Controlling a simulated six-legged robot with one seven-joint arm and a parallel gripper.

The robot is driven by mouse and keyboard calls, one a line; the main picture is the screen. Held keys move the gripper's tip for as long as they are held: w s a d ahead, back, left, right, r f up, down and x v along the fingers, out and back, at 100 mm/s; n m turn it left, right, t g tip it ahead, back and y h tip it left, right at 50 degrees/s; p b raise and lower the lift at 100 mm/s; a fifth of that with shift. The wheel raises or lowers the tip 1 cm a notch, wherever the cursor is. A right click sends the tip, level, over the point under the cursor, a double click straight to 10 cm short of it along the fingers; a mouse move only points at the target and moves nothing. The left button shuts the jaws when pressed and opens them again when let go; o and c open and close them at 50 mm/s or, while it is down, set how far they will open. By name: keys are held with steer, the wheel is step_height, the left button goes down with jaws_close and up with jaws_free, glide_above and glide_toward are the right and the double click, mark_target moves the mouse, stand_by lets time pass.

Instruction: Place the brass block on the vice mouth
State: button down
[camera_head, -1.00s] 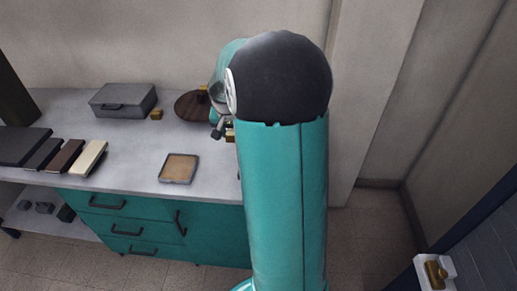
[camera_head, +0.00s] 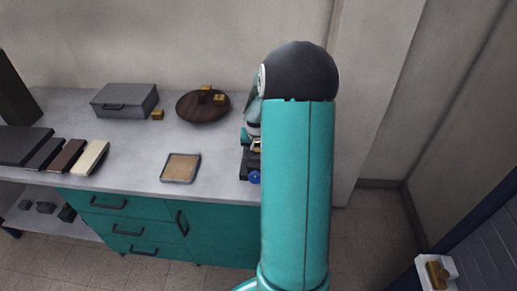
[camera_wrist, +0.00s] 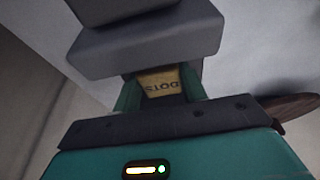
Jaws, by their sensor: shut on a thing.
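My gripper (camera_wrist: 160,88) is shut on a brass block (camera_wrist: 163,82) with dark lettering, seen between the fingers in the wrist view. In the head view my arm hides most of the gripper, and a small yellow patch (camera_head: 258,145) shows beside it. The vice, a dark body with a blue round part (camera_head: 254,177), stands on the bench, mostly behind my arm. In the wrist view, wide grey blocky shapes (camera_wrist: 150,42), possibly the vice jaws, lie just beyond the held block. Whether the block touches them cannot be told.
Another brass piece (camera_head: 157,114) lies beside a grey box (camera_head: 124,100). A shallow tray (camera_head: 181,168) and several flat slabs (camera_head: 65,157) lie on the bench (camera_head: 135,155). Bench around the tray is clear.

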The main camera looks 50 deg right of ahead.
steer(key=shift+r, duration=0.1)
steer(key=c, duration=0.8)
jaws_free()
steer(key=shift+f, duration=0.2)
steer(key=v, duration=1.2)
steer(key=shift+r, duration=0.2)
steer(key=a+r+n+t, duration=0.1)
steer(key=a+r, duration=0.2)
steer(key=a, duration=0.3)
steer(key=a+r+n, duration=0.2)
steer(key=a+r, duration=0.2)
steer(key=a, duration=0.1)
steer(key=s+a+r+n+y, duration=0.1)
steer(key=s+a, duration=0.3)
steer(key=a, duration=0.4)
steer(key=s+a+r+n+t, duration=0.1)
steer(key=s+a+r+n, duration=0.1)
steer(key=s+a, duration=0.3)
steer(key=s+a+r+n+t+y, duration=0.1)
steer(key=s+a+n, duration=0.3)
steer(key=a, duration=0.6)
steer(key=shift+s+a+r+y, duration=0.2)
steer(key=shift+a+r+y, duration=0.1)
steer(key=shift+r, duration=0.45)
